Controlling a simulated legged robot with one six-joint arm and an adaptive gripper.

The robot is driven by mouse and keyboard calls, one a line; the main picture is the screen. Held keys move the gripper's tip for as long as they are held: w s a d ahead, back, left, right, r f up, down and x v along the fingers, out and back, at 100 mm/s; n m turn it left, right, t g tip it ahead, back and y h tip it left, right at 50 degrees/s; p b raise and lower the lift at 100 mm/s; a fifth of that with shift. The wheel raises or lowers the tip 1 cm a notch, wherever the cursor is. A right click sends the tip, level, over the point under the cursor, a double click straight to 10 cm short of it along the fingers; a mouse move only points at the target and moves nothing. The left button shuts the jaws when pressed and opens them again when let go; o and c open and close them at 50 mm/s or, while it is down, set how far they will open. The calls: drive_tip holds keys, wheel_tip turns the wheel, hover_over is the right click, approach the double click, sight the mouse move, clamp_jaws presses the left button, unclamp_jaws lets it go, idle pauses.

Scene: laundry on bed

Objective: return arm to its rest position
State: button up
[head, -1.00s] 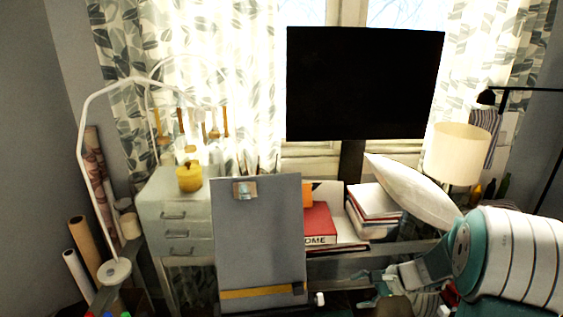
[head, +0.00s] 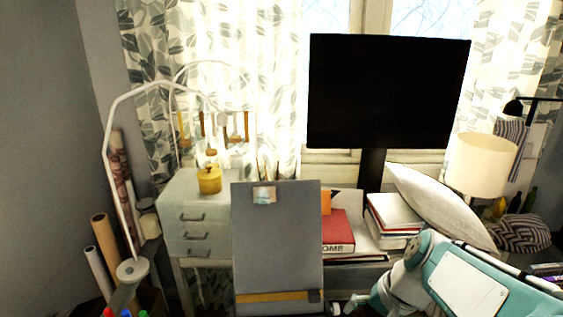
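My own arm, teal and white, shows at the lower right of the head view, folded low in front of the books and pillow. My gripper (head: 358,303) seems to be the small teal and white part at the bottom edge, just right of the grey board. Most of it is cut off or hidden, so I cannot tell whether its fingers are open or shut. I see nothing held in it.
A grey board (head: 275,240) stands upright in front of me, beside a pale drawer cabinet (head: 192,222). Stacked books (head: 392,212), a white pillow (head: 440,203) and a cream lamp (head: 480,165) are behind my arm. A black screen (head: 388,92) stands at the back.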

drive_tip(key=s+r+n+t+h, duration=0.3)
drive_tip(key=s+r+n, duration=0.1)
drive_tip(key=s, duration=0.5)
drive_tip(key=shift+s+r+n+h, duration=0.25)
drive_tip(key=shift+r+n+h, duration=0.1)
drive_tip(key=shift+n, duration=0.35)
